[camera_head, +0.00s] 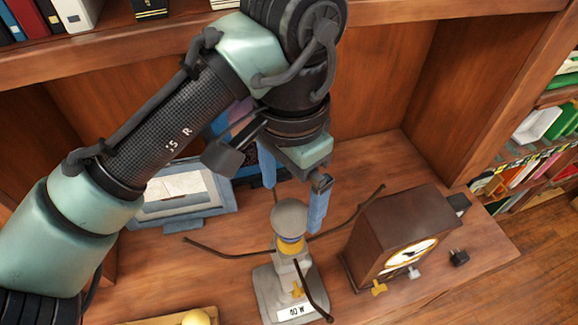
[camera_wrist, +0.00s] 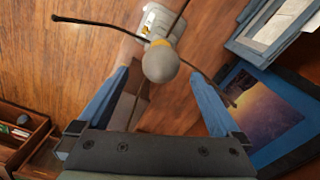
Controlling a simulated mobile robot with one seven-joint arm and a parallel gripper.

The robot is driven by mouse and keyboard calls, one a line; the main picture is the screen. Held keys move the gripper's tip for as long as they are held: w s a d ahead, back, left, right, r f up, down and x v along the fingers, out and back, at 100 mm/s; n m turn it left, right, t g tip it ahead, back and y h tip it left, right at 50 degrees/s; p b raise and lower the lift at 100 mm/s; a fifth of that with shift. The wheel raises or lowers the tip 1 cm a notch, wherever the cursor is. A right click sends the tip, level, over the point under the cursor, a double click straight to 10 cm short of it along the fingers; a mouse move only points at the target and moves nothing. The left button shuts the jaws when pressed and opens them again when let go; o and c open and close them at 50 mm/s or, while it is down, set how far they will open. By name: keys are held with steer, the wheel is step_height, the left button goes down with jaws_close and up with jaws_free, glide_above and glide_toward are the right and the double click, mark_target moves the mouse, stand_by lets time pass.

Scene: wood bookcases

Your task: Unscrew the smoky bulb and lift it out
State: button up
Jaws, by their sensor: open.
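The smoky bulb (camera_head: 289,214) is a grey globe, upright in a gold collar on top of a pale grey lamp stand (camera_head: 268,292) with a "40 W" label. The bulb also shows in the wrist view (camera_wrist: 160,62), centred ahead of the fingertips. My gripper (camera_head: 293,203) points down at the bulb with its blue fingers apart, one on each side. In the wrist view my gripper (camera_wrist: 160,78) shows clear gaps beside the bulb and holds nothing. The far fingertip is partly hidden in the head view.
Thin dark rods (camera_head: 358,210) spread out around the stand. A brown wooden clock (camera_head: 398,228) stands close on the right, with a small dark block (camera_head: 459,258) beyond it. A tray (camera_head: 160,321) with a yellowish round thing is at front left.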

mark_target(290, 227)
step_height(290, 227, down, 9)
steer(key=shift+w+f, duration=0.1)
steer(key=shift+f, duration=0.1)
stand_by(0.3)
